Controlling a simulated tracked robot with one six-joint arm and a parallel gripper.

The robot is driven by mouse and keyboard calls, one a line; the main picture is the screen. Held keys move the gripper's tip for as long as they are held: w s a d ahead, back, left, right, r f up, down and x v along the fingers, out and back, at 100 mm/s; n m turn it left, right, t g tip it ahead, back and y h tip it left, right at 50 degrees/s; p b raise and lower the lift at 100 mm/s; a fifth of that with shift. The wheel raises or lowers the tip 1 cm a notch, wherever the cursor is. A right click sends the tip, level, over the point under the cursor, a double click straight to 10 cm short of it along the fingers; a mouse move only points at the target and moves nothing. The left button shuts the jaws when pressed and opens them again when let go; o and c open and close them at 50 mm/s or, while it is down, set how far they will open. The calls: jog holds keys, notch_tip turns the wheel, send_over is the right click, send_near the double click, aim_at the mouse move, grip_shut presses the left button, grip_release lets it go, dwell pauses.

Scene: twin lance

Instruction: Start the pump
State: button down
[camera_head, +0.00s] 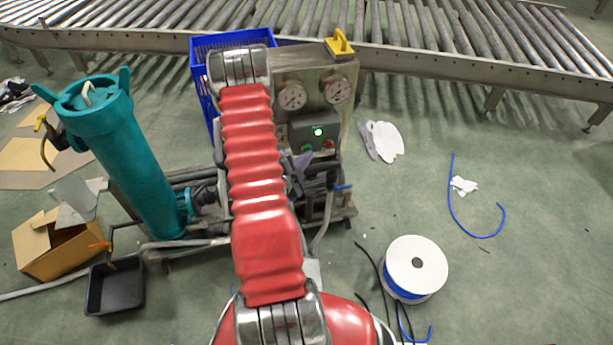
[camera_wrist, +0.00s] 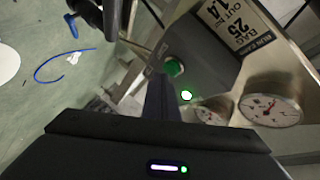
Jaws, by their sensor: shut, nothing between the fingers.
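The grey control box (camera_head: 314,130) sits on the metal panel below two gauges. Its green lamp (camera_head: 318,132) glows brightly, and it also glows in the wrist view (camera_wrist: 186,95). Below it are a green button (camera_head: 306,148) and a red button (camera_head: 329,145). In the wrist view the green button (camera_wrist: 175,67) stands just beyond the tip of my gripper (camera_wrist: 160,80). My gripper is shut and empty, pointing at the box. I cannot tell whether it touches the button. The red button is not visible in the wrist view.
The gauges (camera_head: 292,97) and (camera_head: 338,90) are above the box. A teal vessel (camera_head: 135,155) stands left on the skid. A blue crate (camera_head: 205,75) is behind my arm.

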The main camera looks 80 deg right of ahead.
jog(key=s+a, duration=0.3)
jog(key=a, duration=0.2)
dwell(0.8)
dwell(0.4)
